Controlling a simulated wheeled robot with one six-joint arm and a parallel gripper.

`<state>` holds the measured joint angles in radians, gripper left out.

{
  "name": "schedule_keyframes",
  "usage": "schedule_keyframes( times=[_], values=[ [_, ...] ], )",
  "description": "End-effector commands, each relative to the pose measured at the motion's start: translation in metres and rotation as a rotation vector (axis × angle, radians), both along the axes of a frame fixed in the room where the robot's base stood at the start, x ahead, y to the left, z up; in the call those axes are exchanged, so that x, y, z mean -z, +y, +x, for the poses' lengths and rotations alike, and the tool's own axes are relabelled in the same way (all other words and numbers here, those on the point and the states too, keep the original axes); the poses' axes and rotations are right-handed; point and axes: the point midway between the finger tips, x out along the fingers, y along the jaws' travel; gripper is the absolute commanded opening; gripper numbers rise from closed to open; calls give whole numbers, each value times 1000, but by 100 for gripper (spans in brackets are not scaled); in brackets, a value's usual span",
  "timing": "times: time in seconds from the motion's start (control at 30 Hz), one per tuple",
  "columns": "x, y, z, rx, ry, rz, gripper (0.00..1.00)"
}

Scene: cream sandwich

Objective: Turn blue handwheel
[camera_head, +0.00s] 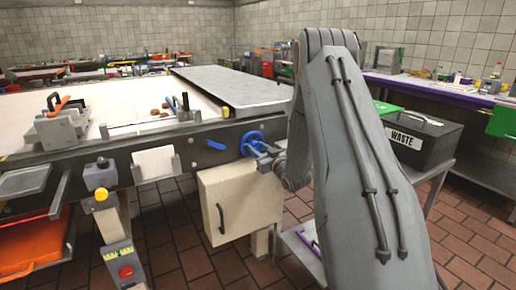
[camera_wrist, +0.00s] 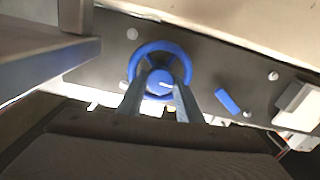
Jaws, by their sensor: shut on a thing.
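The blue handwheel (camera_head: 252,143) is mounted on the dark side panel of the long work table. In the wrist view the handwheel (camera_wrist: 160,64) shows face on, with a blue rim and a blue hub with a pale mark. My gripper (camera_head: 262,155) reaches it from the right and front in the head view. In the wrist view the two fingers of my gripper (camera_wrist: 160,86) lie on either side of the hub, inside the rim, shut on the wheel.
A blue bar (camera_wrist: 228,101) sits on the panel beside the wheel. A cream box with a dark handle (camera_head: 226,200) hangs below the wheel. A black bin marked WASTE (camera_head: 420,138) stands on a grey stand to the right. The tiled floor (camera_head: 165,250) between the table legs is partly open.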

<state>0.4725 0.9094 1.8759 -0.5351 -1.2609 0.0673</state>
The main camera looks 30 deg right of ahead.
Motion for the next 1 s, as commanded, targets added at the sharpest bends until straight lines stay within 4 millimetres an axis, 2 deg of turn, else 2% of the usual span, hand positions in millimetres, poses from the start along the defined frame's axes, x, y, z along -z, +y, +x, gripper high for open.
schedule_keyframes(
  times=[1.0],
  values=[
    [-1,-1,0,0,32,962,10]
  ],
)
